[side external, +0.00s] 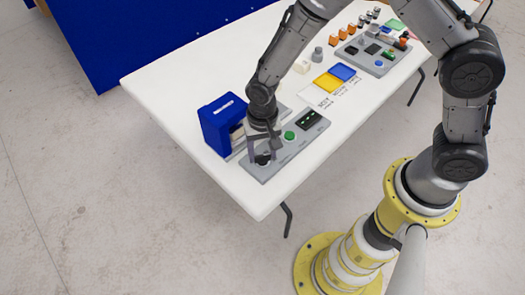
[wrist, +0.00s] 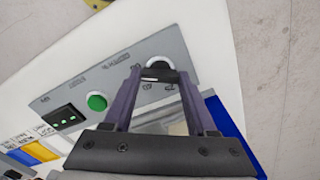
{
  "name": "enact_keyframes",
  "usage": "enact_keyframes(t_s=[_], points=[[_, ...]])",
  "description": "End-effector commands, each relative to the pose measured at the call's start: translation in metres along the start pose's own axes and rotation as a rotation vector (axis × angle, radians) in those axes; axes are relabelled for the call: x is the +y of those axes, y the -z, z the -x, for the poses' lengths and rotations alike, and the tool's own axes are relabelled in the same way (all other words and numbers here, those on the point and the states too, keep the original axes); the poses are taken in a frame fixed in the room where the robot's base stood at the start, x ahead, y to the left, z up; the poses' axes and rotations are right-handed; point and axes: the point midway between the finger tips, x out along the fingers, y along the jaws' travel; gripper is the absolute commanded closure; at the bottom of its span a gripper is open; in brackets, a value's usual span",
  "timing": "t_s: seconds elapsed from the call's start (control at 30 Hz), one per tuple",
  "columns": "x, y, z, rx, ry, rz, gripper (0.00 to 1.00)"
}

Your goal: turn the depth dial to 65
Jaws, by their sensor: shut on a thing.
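The depth dial (side external: 262,160) is a dark knob at the near left end of a grey control panel (side external: 257,170). In the wrist view the dial (wrist: 158,65) shows partly between my fingertips, with a pale scale and printed numbers around it. I cannot read its exact setting. My gripper (wrist: 155,76) points down over the panel, its two fingers shut on the dial from both sides. In the side view my gripper (side external: 264,152) stands at the dial, and its fingers hide part of it. A green button (side external: 289,135) and a dark display (side external: 309,120) sit farther along the panel.
A blue press machine (side external: 221,122) stands just left of the panel, close to my gripper. Yellow and blue pads (side external: 327,82) lie farther back on the white table (side external: 185,70). A second grey panel (side external: 374,52) and several small parts stand at the far end.

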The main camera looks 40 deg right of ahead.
Motion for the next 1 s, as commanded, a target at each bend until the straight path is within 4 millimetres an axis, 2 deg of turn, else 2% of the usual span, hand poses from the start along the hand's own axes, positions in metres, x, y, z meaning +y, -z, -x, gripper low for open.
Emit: enact_keyframes(t_s=[0.23,0.27,0.4,0.43,0.77,0.87,1.0], points=[[-0.001,0.002,0.002,0.003,0.004,-0.005,0.98],[-0.001,0.002,0.002,0.003,0.004,-0.005,0.41],[-0.001,0.001,0.002,0.002,0.003,-0.004,0.16],[-0.001,0.001,0.001,0.002,0.003,-0.004,0.12],[-0.001,0.001,0.003,0.001,0.002,-0.002,0.12],[-0.001,0.001,0.012,0.001,0.003,-0.002,0.12],[-0.001,0.001,0.036,0.004,0.007,-0.002,0.12]])
